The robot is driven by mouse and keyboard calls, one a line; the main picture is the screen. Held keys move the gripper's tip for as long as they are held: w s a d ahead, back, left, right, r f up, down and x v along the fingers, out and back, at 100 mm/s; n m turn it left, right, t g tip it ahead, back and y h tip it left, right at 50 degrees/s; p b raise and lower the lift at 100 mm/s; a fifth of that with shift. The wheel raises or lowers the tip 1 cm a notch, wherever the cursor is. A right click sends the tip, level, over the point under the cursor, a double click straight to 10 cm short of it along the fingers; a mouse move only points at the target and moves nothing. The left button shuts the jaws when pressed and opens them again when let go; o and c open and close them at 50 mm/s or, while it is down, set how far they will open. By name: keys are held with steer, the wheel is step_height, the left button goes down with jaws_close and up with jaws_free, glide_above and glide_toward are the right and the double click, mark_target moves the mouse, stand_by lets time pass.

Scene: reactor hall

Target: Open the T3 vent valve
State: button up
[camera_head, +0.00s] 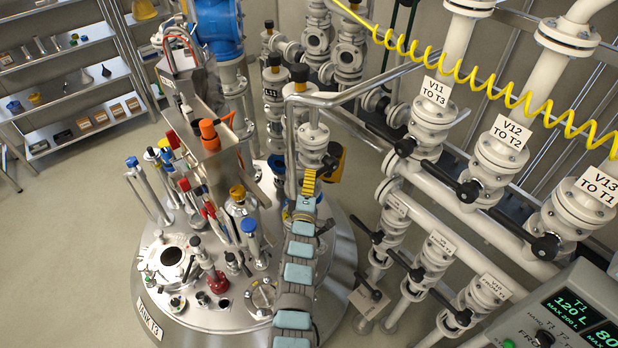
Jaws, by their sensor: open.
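The tank T3 (150,319) stands at the lower middle, with its label on the rim of a round steel lid. The lid carries many fittings with red, blue, yellow and black tops. I read no vent label, so I cannot tell which fitting is the vent valve, nor its position. My arm comes up from the bottom edge, over the right part of the lid. My gripper (309,184) is at its far end, small, yellow and ribbed, near the bent steel pipe. It looks open, with nothing seen in it. Its fingers are hard to make out.
A bent steel pipe (352,92) rises beside the lid. White valves V11 (431,115), V12 (492,165) and V13 (571,213) with black levers stand at the right. A coiled yellow hose (480,78) hangs above. Shelves (80,80) stand upper left; the floor at lower left is clear.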

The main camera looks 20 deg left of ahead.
steer(key=shift+w+a, duration=0.1)
steer(key=shift+w, duration=0.15)
jaws_close()
steer(key=shift+f, duration=0.15)
